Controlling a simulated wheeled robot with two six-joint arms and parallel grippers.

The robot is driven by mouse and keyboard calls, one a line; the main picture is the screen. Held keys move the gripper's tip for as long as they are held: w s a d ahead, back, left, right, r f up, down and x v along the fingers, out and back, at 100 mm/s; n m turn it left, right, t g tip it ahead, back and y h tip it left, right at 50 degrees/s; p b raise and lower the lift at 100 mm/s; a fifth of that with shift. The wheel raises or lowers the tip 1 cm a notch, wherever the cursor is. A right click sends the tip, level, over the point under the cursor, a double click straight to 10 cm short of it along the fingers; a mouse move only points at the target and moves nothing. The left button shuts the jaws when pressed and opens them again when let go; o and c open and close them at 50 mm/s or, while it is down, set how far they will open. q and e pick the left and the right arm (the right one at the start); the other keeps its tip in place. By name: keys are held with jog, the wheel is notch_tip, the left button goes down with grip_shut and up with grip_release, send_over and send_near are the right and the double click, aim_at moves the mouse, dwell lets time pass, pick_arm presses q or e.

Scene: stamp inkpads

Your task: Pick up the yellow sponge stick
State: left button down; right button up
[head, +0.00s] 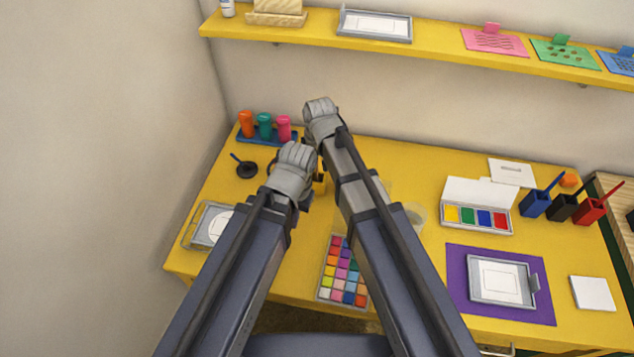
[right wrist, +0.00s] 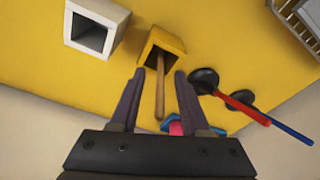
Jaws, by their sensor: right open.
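In the right wrist view a plain wooden stick (right wrist: 160,92) stands in a square yellow holder (right wrist: 175,41); its other end is hidden inside, so no sponge shows. My right gripper (right wrist: 159,75) is open, with a finger on either side of the stick and gaps visible between. In the head view my right gripper (head: 320,112) is the upper one, near the back of the table, and its fingers are hidden. My left gripper (head: 293,160) is just below and left of it; its fingers are hidden too.
A grey-white square holder (right wrist: 90,34) stands beside the yellow one. Black round pieces with red (right wrist: 243,107) and blue (right wrist: 281,125) handles lie opposite. Three coloured bottles in a blue rack (head: 283,139) stand close to my grippers. The yellow shelf (head: 430,50) hangs above.

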jog(key=shift+c, duration=0.2)
grip_shut()
dwell(0.4)
jog(key=shift+r, duration=0.1)
notch_tip(320, 180, up, 10)
jog(key=p, duration=1)
